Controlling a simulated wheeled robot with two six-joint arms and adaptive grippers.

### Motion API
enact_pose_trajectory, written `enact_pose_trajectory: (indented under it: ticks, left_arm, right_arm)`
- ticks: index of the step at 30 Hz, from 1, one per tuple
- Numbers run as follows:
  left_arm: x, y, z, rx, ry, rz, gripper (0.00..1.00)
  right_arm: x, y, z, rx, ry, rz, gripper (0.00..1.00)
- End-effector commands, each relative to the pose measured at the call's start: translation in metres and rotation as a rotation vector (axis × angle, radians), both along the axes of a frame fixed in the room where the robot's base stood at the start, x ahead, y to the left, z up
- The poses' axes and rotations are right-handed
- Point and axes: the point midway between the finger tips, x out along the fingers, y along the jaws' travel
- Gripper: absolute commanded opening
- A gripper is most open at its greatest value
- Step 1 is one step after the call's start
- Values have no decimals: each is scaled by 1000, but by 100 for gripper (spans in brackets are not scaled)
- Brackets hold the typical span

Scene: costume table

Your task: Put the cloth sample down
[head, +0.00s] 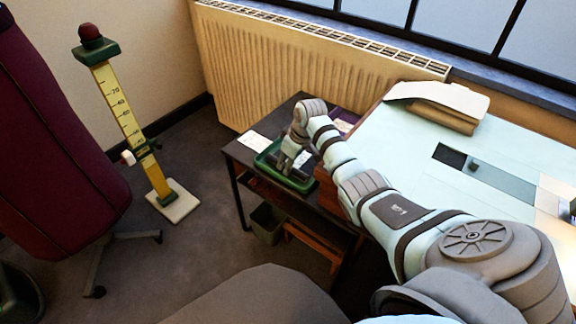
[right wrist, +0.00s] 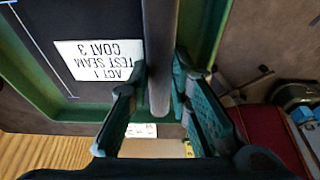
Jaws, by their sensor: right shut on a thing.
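My right gripper (head: 290,165) is over the green tray (head: 263,160) on the small dark table. In the right wrist view the fingers of my right gripper (right wrist: 160,82) are shut on a dark grey strip, the cloth sample (right wrist: 160,45), seen edge-on. Behind it is the tray with its green rim (right wrist: 40,92), dark inside, with a white label reading "ACT 1 TEST SEAM COAT 3" (right wrist: 98,62). In the head view the gripper hides the cloth sample. I cannot tell whether the sample touches the tray. My left gripper is not in view.
The small dark table (head: 240,153) stands by the radiator (head: 290,65). A light-topped desk (head: 415,120) is right of it. A dark red thing (right wrist: 262,130) is right of the fingers in the wrist view. A yellow measuring stand (head: 125,115) is on the floor at left.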

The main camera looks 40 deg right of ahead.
Motion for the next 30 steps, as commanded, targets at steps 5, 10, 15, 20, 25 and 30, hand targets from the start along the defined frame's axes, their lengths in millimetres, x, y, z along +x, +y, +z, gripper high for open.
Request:
enact_pose_trajectory:
  ticks: [5,10,15,20,25,30]
  left_arm:
    - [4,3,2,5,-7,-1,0]
    - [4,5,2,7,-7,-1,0]
    - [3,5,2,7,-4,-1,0]
    - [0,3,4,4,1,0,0]
    - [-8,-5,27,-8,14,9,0]
    - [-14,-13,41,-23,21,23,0]
  right_arm:
    - [0,0,0,0,1,0,0]
    - [0,0,-1,0,1,0,39]
    - [0,0,-1,0,1,-1,39]
    - [0,0,5,-1,-1,0,39]
    - [-9,-4,42,-2,-2,-1,39]
    - [-19,-7,71,0,-1,-1,39]
